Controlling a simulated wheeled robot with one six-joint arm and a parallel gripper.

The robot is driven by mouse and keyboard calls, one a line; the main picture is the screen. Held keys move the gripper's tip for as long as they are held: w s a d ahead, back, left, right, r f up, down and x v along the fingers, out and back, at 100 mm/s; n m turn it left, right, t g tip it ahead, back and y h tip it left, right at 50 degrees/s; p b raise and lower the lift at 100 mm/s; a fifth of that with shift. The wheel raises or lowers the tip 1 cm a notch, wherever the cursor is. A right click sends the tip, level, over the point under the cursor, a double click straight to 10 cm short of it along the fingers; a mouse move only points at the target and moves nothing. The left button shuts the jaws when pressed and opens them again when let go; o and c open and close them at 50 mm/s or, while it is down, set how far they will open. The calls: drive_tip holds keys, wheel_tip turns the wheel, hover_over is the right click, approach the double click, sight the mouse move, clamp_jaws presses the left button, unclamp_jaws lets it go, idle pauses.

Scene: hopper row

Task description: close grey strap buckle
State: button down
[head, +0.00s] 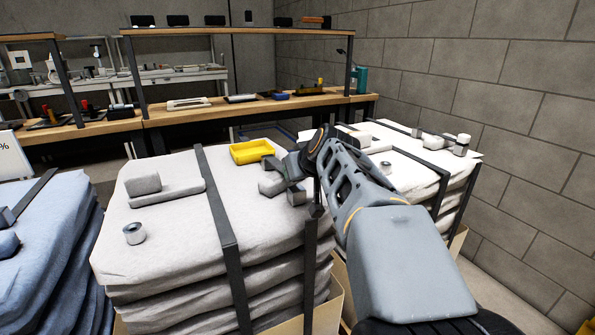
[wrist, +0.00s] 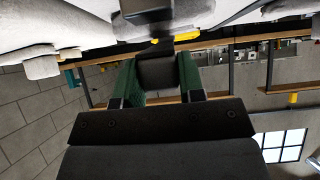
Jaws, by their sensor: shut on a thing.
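A stack of grey-white sacks (head: 175,230) stands in the middle of the head view, with dark straps (head: 222,215) over it. Small grey buckle blocks (head: 270,184) show at its right side, beside my gripper (head: 297,172). In the wrist view my gripper (wrist: 158,68) has its two green fingers shut on a dark grey block (wrist: 160,76), seemingly a buckle part on the strap. Another dark block (wrist: 147,10) is just beyond the fingertips at the top. My arm hides part of the stack's right side; whether the buckle halves meet cannot be told.
A yellow tray (head: 252,151) lies on the stack behind the blocks. A grey ring (head: 134,233) and a grey block (head: 143,180) sit at left. Blue sacks (head: 50,255) stand left, another white stack (head: 408,160) right, a wooden bench (head: 215,109) behind.

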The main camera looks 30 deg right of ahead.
drive_tip(key=shift+f, duration=0.15)
drive_tip(key=c, duration=0.7)
unclamp_jaws()
drive_tip(key=p+v, duration=0.2)
drive_tip(key=v, duration=1.2)
drive_tip(key=shift+w+d, duration=0.1)
drive_tip(key=shift+w, duration=0.05)
